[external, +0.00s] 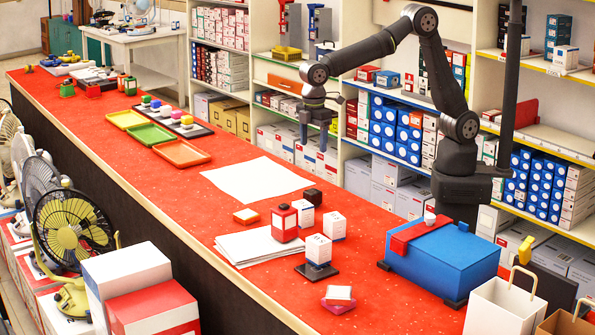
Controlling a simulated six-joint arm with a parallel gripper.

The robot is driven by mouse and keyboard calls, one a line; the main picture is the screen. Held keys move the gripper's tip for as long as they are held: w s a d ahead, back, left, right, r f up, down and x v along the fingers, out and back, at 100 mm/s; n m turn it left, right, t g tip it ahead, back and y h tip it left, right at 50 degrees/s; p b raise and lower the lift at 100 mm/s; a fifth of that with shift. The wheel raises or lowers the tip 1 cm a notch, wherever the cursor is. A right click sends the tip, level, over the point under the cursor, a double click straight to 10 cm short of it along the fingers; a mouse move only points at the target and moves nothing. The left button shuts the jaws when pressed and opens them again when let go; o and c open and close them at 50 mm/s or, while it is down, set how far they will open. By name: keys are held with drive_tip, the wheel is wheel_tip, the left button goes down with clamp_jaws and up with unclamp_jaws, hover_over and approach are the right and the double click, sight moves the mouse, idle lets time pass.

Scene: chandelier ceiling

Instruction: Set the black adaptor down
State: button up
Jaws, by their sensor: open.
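My gripper (314,140) is open and points down, raised above the counter beyond the white sheet. Nothing shows between its fingers. The block stands apart from my gripper, lower and nearer the camera.
A white sheet (257,179) lies left of the block. A red canister (284,223), small white boxes (304,212) and a paper stack (232,246) stand close in front. A blue case (443,260) is at the right; several coloured trays (181,153) lie at the left.

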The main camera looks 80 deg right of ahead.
drive_tip(key=s+a+f+n+t+h, duration=0.3)
drive_tip(key=s+a+f+n+h, duration=0.1)
drive_tip(key=s+f+n+h, duration=0.45)
drive_tip(key=n+t, duration=0.7)
drive_tip(key=n, duration=0.3)
approach(318, 197)
drive_tip(key=shift+m, duration=0.25)
drive_tip(key=x, duration=0.6)
drive_tip(key=shift+d+f, duration=0.35)
drive_tip(key=shift+d, duration=0.1)
drive_tip(key=shift+w+a+x, duration=0.15)
drive_tip(key=shift+x, duration=1.15)
drive_tip(key=shift+w+a+x, duration=0.1)
drive_tip(key=shift+w+x, duration=0.05)
drive_tip(key=shift+x, duration=1.15)
drive_tip(key=shift+r, duration=0.15)
drive_tip(key=c, duration=1.2)
drive_tip(key=shift+r, duration=0.1)
